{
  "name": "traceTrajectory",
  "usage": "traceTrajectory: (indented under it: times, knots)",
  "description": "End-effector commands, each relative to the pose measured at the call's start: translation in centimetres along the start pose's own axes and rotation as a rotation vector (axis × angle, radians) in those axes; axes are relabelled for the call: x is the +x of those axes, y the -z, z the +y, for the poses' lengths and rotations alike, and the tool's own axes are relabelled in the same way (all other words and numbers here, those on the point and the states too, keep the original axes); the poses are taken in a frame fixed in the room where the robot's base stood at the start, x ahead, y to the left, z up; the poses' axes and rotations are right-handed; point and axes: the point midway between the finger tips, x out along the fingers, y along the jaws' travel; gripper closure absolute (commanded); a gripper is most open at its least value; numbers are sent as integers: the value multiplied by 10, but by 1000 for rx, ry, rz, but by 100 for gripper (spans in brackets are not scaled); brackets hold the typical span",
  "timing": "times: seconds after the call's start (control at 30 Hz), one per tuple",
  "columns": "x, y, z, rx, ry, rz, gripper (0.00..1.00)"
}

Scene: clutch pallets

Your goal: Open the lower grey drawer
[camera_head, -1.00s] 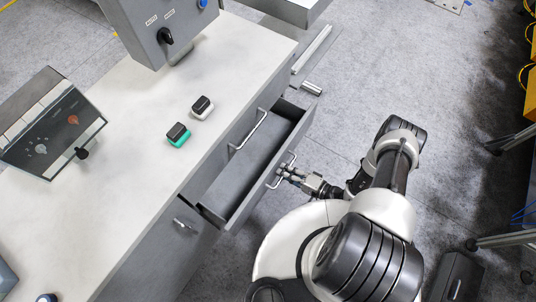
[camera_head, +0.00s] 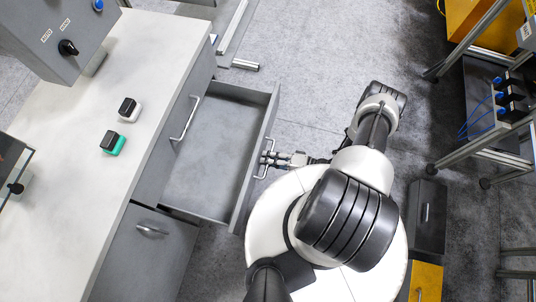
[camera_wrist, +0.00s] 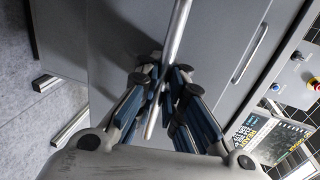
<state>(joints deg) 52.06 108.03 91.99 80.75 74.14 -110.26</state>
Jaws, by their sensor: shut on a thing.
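The lower grey drawer (camera_head: 214,148) is pulled well out of the grey cabinet, and its bare floor shows. Its front panel stands clear of the cabinet on the right. My gripper (camera_head: 273,159) is shut on the bar handle (camera_head: 263,168) on that front. In the wrist view, the fingers of my gripper (camera_wrist: 158,88) close around the pale bar handle (camera_wrist: 178,32). The drawer looks empty where I see inside.
An upper handle (camera_head: 186,118) is on the cabinet face above the open drawer. A cabinet door with a handle (camera_head: 151,230) is nearer. Two small button blocks (camera_head: 113,143) (camera_head: 130,109) sit on the worktop (camera_head: 95,185). A dark box (camera_head: 428,215) stands on the floor at right.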

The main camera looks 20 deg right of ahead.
Motion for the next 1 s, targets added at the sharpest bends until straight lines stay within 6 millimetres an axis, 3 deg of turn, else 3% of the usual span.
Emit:
traceTrajectory:
  times: [0.07,0.1,0.23,0.67,0.83,1.0]
  knots:
    - [0,0,-3,-1,7,-1,100]
    - [0,0,-3,-1,7,-1,91]
    - [0,0,-2,-1,5,0,83]
    - [-1,1,-1,0,2,1,83]
    - [-17,2,-1,0,1,6,83]
    - [-50,3,-1,-1,1,9,83]
